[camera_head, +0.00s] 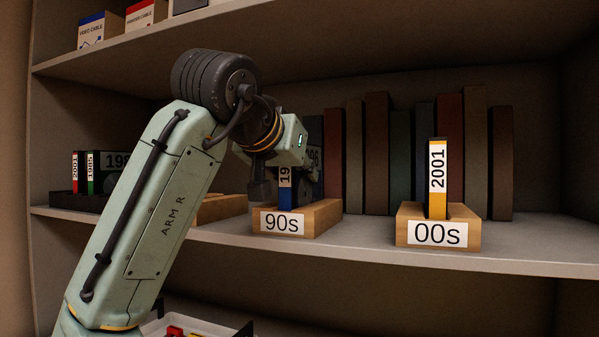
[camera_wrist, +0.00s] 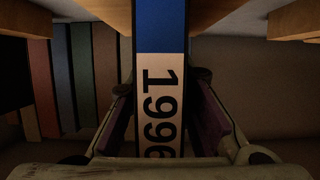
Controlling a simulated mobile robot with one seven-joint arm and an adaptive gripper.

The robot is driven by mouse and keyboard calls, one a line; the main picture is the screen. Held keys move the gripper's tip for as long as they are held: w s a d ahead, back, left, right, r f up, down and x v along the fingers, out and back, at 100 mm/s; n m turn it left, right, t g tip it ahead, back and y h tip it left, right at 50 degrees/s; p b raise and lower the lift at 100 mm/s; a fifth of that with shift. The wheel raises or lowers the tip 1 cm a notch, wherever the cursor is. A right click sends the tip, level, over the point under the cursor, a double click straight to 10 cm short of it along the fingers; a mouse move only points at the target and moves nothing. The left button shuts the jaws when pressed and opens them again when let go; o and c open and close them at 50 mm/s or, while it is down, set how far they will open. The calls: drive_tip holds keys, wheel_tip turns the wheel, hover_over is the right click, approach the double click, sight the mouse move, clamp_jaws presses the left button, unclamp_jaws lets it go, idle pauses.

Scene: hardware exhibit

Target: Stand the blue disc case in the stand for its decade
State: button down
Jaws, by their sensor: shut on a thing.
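The blue disc case (camera_head: 285,196) is upright, with a white spine label that reads 1996 in the wrist view (camera_wrist: 157,105). My gripper (camera_wrist: 162,108) is shut on it, one finger on each side of the spine. The case is at the wooden stand marked 90s (camera_head: 328,214), its lower end at the stand's top edge in the head view. In the wrist view, wooden parts lie on both sides of the case. I cannot tell how deep it sits. My gripper partly hides the case in the head view.
The 00s stand (camera_head: 468,229) holds an upright yellow 2001 case (camera_head: 437,185). Another wooden stand (camera_head: 222,208) is partly behind my arm. A dark holder (camera_head: 72,203) at left carries red and green cases. Several books (camera_head: 450,130) stand behind. Another shelf (camera_head: 400,30) is overhead.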

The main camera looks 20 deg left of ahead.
sight(285, 179)
drive_tip(key=c, duration=1.4)
unclamp_jaws()
drive_tip(key=shift+o, duration=0.2)
drive_tip(key=shift+s, duration=0.1)
drive_tip(key=shift+s+a+b, duration=0.1)
drive_tip(key=shift+s+b, duration=0.65)
drive_tip(key=shift+s, duration=3.15)
